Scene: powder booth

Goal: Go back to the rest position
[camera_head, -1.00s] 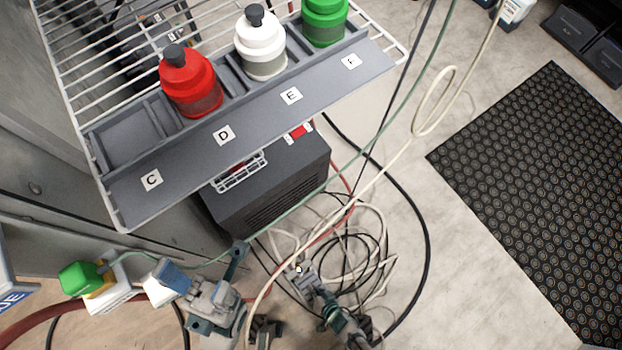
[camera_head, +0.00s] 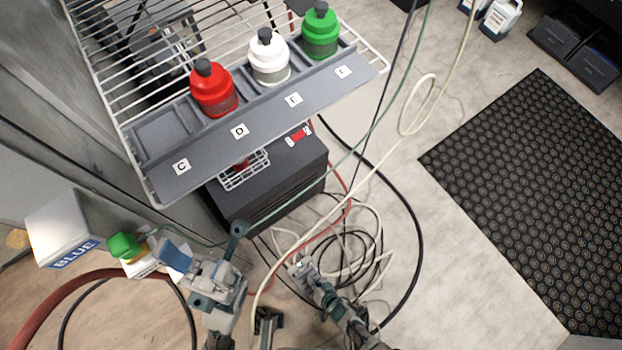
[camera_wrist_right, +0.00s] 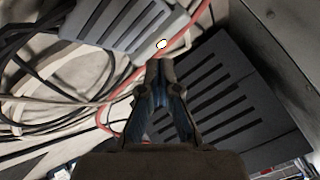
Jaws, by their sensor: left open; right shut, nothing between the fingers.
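My left gripper (camera_head: 206,244) is open at the lower left of the head view, its two fingers spread apart with nothing between them. Just left of it in the picture are a green-capped piece (camera_head: 125,246) and a white body, partly behind the near finger. My right gripper (camera_head: 300,264) is shut and empty, in front of coiled cables on the floor. In the right wrist view its fingertips (camera_wrist_right: 160,72) meet, with a dark slotted box behind.
A wire rack (camera_head: 155,202) holds red (camera_head: 213,92), white (camera_head: 269,60) and green (camera_head: 320,35) bottles; slot C is empty. A white box marked BLUE (camera_head: 60,230) stands left. A dark unit (camera_head: 270,185) sits below. A black mat (camera_head: 530,200) lies right. Cables hang nearby.

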